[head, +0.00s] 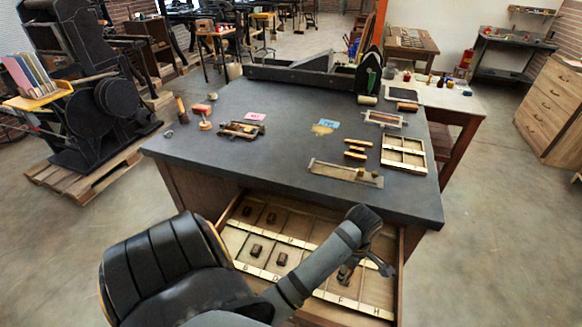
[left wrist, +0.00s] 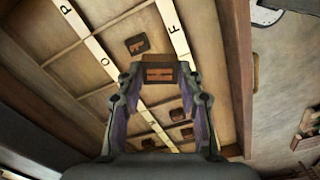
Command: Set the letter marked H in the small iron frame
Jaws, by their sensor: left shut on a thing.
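My left gripper (head: 347,272) reaches down over the open drawer (head: 330,303) at the desk's front, by the strips marked F and H. In the left wrist view, its fingertips (left wrist: 159,78) are shut on a small brown letter block (left wrist: 158,73) whose face bears a mark like an H. Another letter block (left wrist: 137,44) lies beyond it in a compartment. A small rectangular frame (head: 385,119) lies at the desk's right back; it appears to be the small iron frame. My right gripper is not in view.
The dark desktop (head: 270,165) has clear room at its middle and front. A wooden compartment tray (head: 403,153), a long flat tool (head: 345,173) and another frame with pieces (head: 240,129) lie on it.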

